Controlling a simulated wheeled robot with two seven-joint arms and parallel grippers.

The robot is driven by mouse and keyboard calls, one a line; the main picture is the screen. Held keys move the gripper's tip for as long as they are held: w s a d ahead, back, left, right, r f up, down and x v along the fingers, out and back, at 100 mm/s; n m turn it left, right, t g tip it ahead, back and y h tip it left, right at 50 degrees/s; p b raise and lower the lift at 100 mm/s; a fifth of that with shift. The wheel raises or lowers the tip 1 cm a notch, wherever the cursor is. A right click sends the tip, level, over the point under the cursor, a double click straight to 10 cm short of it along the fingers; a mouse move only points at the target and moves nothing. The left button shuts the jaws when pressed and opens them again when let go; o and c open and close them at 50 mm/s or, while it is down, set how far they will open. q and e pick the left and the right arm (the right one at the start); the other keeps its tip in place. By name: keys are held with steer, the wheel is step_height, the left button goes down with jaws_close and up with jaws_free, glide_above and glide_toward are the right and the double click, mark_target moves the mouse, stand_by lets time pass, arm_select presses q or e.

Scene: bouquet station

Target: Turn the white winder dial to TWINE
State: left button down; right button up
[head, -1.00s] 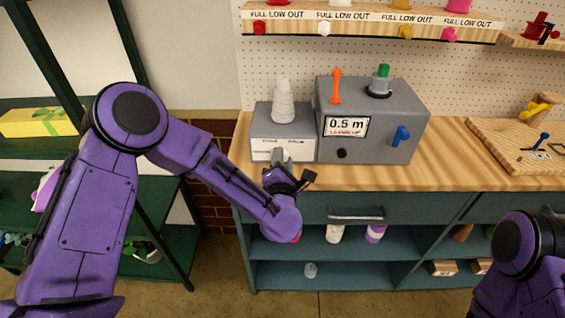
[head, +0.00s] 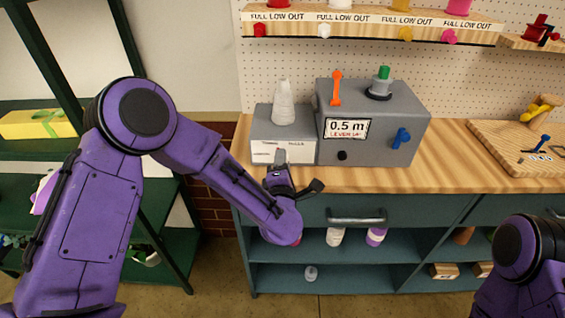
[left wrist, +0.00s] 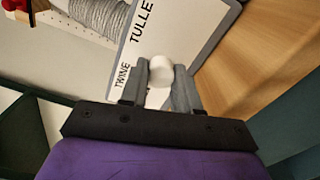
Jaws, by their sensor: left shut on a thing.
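The white winder dial (left wrist: 160,70) shows in the left wrist view as a pale knob between the two fingers of my left gripper (left wrist: 161,82), which is shut on it. Behind it is the white label panel with TWINE printed left of the knob and TULLE printed above it. In the head view, my left gripper (head: 280,158) is at the front of the small grey winder box (head: 268,122), and its fingers cover the dial. Which word the dial points to cannot be told. My right gripper is out of view; only part of that arm shows.
A white spool cone (head: 283,104) stands on the winder box. To its right is a larger grey machine (head: 375,125) with a 0.5 m display, an orange lever (head: 336,88) and a blue knob (head: 401,137). The wooden counter (head: 370,180) in front is clear.

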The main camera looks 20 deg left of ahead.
arm_select(q)
steer(key=c, duration=0.8)
jaws_free()
steer(key=b+v, duration=0.2)
steer(key=v, duration=0.8)
steer(key=shift+s+d+b, duration=0.1)
steer(key=shift+s+b, duration=0.2)
steer(key=shift+b, duration=0.1)
